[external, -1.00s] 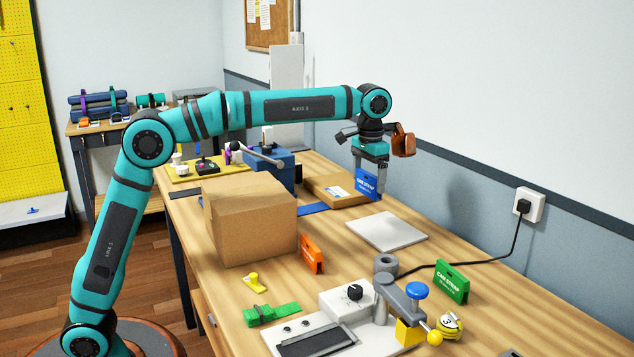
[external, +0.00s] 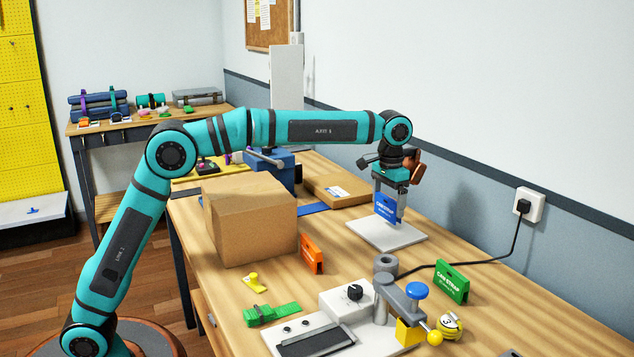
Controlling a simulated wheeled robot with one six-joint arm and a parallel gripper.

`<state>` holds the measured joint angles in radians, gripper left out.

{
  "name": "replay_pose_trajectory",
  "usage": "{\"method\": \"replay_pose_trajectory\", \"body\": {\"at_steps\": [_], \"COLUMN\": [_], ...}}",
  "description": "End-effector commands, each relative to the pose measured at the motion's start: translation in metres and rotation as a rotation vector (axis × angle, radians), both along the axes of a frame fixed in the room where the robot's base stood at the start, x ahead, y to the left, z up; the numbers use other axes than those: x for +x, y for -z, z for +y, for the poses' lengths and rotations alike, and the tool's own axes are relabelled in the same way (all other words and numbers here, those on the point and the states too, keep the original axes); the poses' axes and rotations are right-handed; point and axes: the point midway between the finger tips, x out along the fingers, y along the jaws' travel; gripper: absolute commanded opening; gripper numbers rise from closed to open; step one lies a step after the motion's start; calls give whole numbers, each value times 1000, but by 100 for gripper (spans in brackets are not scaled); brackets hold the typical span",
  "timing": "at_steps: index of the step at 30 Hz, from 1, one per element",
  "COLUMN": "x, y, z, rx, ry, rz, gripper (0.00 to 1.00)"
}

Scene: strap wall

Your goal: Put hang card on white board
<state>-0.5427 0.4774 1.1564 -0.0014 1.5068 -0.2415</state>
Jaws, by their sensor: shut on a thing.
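My gripper (external: 389,205) points down and is shut on a blue hang card (external: 386,208) with white lettering. The card hangs upright between the fingers, over the white board (external: 388,236). The board is a flat pale square lying on the wooden bench. The card's lower edge is close to the board; I cannot tell whether it touches.
A large cardboard box (external: 248,222) stands left of the board. An orange card (external: 312,254) and a green card (external: 452,283) stand on the bench. A grey ring (external: 386,264) and a clamp device (external: 405,303) are in front. A flat carton (external: 338,190) lies behind.

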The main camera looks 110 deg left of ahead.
Motion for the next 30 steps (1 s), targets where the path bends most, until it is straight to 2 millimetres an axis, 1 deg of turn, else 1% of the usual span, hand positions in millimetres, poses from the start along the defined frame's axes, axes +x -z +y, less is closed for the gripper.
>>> {"method": "replay_pose_trajectory", "body": {"at_steps": [6,8,19,20,21,30], "x": [0,0,0,0,0,0], "y": [29,34,38,38,38,35], "z": [0,0,0,0,0,0], "rx": [-1,-1,0,0,0,0], "ry": [0,0,0,0,0,0], "rz": [2,1,0,0,0,0], "gripper": [69,69,69,92,100,100]}}
